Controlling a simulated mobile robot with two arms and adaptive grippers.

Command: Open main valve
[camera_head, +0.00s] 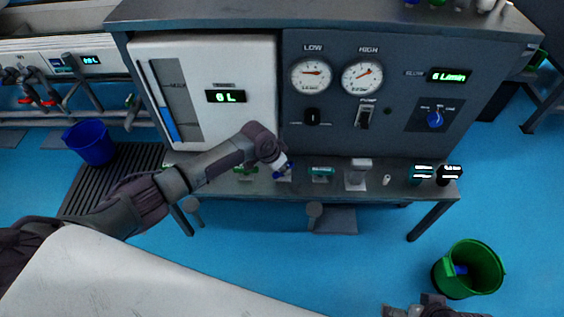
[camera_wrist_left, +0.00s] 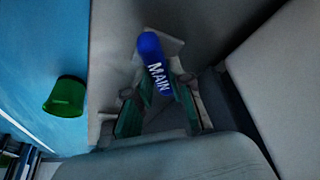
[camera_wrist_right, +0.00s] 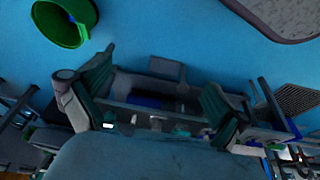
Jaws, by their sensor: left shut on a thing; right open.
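The main valve handle (camera_wrist_left: 155,62) is a blue lever marked MAIN in the left wrist view. In the head view it shows as a small blue piece (camera_head: 284,168) on the bench shelf, partly hidden by my left gripper (camera_head: 281,163). In the left wrist view my left gripper (camera_wrist_left: 160,103) has its green-padded fingers on both sides of the handle's lower end and is shut on it. My right gripper (camera_wrist_right: 152,100) is open and empty, low over the floor. It shows only in part at the bottom of the head view (camera_head: 435,308).
The grey panel (camera_head: 390,125) behind the shelf carries two gauges, LOW (camera_head: 311,76) and HIGH (camera_head: 362,76), and a display reading 6 L/min (camera_head: 449,76). The tank display (camera_head: 225,96) reads 0 L. A green valve (camera_head: 245,170) and a teal valve (camera_head: 321,172) flank the blue one. A green bucket (camera_head: 470,268) stands on the floor.

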